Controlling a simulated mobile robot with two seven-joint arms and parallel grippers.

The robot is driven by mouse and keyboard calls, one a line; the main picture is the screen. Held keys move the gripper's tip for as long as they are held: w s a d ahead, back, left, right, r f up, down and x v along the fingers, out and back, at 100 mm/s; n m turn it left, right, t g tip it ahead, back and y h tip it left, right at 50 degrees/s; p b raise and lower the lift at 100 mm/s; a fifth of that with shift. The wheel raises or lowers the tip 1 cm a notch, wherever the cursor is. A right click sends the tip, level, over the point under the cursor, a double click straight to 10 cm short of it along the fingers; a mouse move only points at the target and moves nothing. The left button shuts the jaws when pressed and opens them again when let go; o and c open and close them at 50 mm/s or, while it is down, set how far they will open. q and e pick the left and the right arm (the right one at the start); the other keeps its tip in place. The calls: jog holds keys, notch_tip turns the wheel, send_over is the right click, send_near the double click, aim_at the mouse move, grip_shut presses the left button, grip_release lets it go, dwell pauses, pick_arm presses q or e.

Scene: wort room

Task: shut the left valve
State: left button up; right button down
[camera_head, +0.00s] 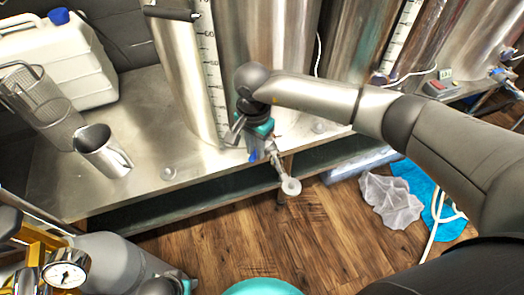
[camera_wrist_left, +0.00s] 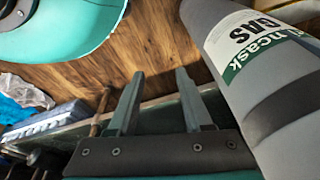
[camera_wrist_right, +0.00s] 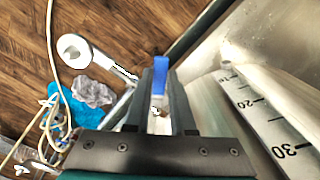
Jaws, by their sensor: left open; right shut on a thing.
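The left valve (camera_head: 268,160) sits low on the front of a tall steel vessel (camera_head: 190,75) with a measuring scale, its metal spout pointing out past the bench edge. In the right wrist view its blue handle (camera_wrist_right: 161,69) lies between the fingers of my right gripper (camera_wrist_right: 159,100). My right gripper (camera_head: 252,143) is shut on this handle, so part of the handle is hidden. My left gripper (camera_wrist_left: 158,98) is open and empty in the left wrist view, low between a teal tub and a grey gas cylinder.
The gas cylinder (camera_head: 105,260) and teal tub (camera_head: 262,287) stand on the floor. A steel jug (camera_head: 103,152), wire basket (camera_head: 45,105) and white canister (camera_head: 65,62) stand on the bench. A grey cloth (camera_head: 390,200) lies on the floor at right.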

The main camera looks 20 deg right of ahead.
pick_arm(q)
jog(key=shift+w+d+r+b, duration=0.2)
jog(key=shift+w+r+b, duration=0.25)
jog(key=shift+r, duration=0.35)
jog(key=shift+w+d+r+b, duration=0.15)
jog(key=shift+w+r+b, duration=0.25)
jog(key=shift+r, duration=0.4)
pick_arm(e)
jog(key=shift+w+a+m, duration=0.25)
jog(key=shift+w+m, duration=0.4)
jog(key=shift+m, duration=0.5)
jog(key=shift+w+a+m, duration=0.3)
jog(key=shift+w+m, duration=0.3)
jog(key=shift+m, duration=0.5)
jog(key=shift+w+a+m, duration=0.25)
jog(key=shift+w+m, duration=0.4)
jog(key=shift+m, duration=0.5)
pick_arm(q)
jog(key=shift+w+r+t, duration=0.15)
jog(key=shift+t, duration=0.15)
pick_arm(e)
jog(key=c, duration=0.8)
grip_release()
jog(key=shift+o, duration=0.2)
jog(key=shift+r, duration=0.1)
